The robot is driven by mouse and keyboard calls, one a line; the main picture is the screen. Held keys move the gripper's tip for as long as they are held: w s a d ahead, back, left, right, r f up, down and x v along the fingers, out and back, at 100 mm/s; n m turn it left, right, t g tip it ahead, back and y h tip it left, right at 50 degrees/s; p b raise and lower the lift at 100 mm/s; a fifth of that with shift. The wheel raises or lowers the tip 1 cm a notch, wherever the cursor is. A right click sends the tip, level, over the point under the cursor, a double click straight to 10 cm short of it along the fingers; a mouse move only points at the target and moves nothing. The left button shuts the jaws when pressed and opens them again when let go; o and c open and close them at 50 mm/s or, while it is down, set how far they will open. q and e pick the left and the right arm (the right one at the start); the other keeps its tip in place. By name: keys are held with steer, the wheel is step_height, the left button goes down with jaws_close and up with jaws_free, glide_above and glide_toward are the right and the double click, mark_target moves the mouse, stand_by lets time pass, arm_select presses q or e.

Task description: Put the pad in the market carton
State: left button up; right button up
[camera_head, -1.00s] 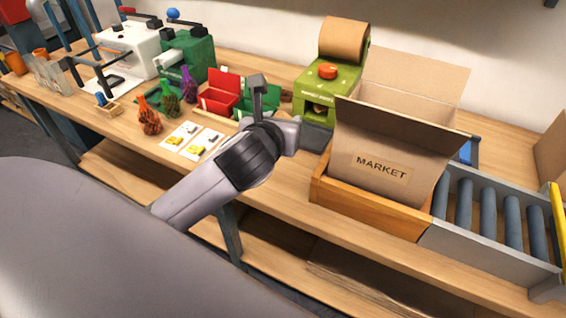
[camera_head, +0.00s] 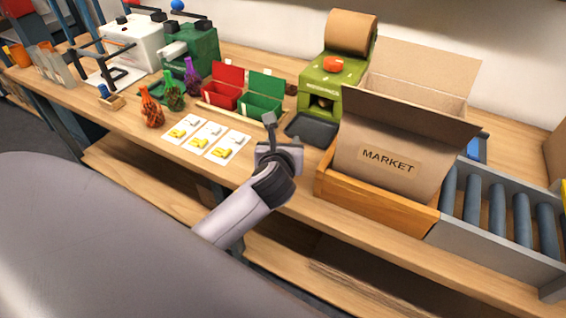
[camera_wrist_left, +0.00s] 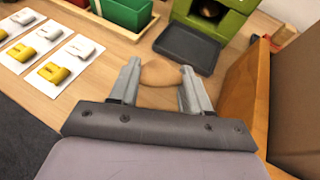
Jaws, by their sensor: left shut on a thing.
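The market carton (camera_head: 355,178) stands open with its flaps up, in a wooden frame at the right of the bench. Its wooden side and brown wall (camera_wrist_left: 300,115) rise at the right of the left wrist view. My left gripper (camera_head: 271,132) is over the bench's front part, left of the carton and apart from it. In the left wrist view my left gripper (camera_wrist_left: 158,88) is shut on a brown, rounded paper pad (camera_wrist_left: 160,73). The pad does not show clearly in the head view. My right gripper is not in view.
A dark empty tray (camera_head: 309,127) lies before the green paper machine (camera_head: 335,75). Red (camera_head: 222,97) and green (camera_head: 262,108) bins stand left of it. Cards with yellow pieces (camera_head: 207,136) and net bags (camera_head: 152,112) lie farther left. A roller conveyor (camera_head: 500,210) adjoins the carton.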

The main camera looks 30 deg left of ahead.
arm_select(q)
steer(key=shift+f+b, duration=0.6)
steer(key=shift+f, duration=1.95)
steer(key=shift+f, duration=0.15)
steer(key=o, duration=1)
